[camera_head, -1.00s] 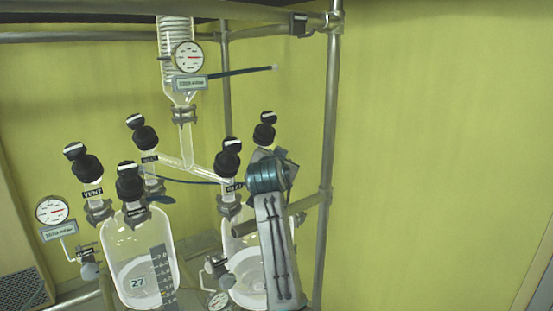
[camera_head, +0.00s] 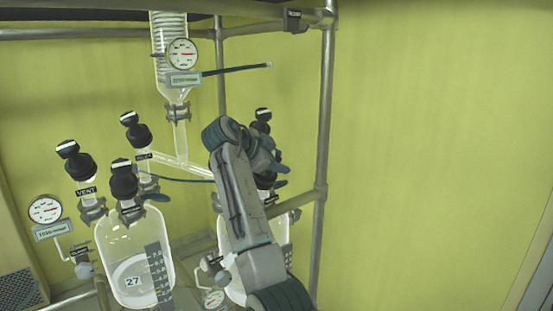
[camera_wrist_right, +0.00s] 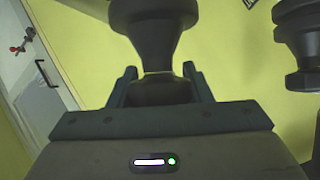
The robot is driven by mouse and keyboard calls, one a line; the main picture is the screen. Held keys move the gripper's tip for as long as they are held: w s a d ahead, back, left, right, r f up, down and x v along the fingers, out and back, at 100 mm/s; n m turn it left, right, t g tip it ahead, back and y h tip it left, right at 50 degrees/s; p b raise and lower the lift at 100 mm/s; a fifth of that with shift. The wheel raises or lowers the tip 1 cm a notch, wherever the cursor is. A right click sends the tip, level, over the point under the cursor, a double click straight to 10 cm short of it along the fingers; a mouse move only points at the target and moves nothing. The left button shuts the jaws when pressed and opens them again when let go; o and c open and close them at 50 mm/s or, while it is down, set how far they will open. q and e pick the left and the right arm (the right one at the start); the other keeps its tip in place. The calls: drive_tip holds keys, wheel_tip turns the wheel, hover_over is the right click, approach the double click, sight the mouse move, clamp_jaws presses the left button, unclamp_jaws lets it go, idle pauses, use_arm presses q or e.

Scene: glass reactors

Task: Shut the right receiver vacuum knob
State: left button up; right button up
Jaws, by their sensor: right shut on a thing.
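My right gripper (camera_wrist_right: 152,90) is shut on a black knob (camera_wrist_right: 150,22) in the right wrist view, with a finger on each side of its narrow lower part. In the head view my right arm reaches up in front of the right glass receiver (camera_head: 283,235) and bends over at the top. The gripper is by the black valve parts above that receiver. My arm hides much of the receiver's top and its knob labels, so I cannot read which knob is held. My left gripper is not in view.
Another black knob (camera_wrist_right: 296,42) stands close at the right in the wrist view. A left receiver (camera_head: 130,265) with several black knobs stands nearby. A dial gauge (camera_head: 45,209) is at the far left. A metal post (camera_head: 325,120) rises at the right, with clear wall beyond.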

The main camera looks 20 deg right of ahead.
drive_tip(key=shift+m+g, duration=0.5)
drive_tip(key=shift+g, duration=0.1)
drive_tip(key=shift+s+f, duration=0.1)
drive_tip(key=o, duration=1)
drive_tip(key=shift+a, duration=0.1)
drive_tip(key=shift+s+a+r, duration=0.1)
drive_tip(key=shift+a+r, duration=0.1)
drive_tip(key=b+v, duration=0.4)
drive_tip(key=v, duration=0.6)
drive_tip(key=shift+b, duration=0.35)
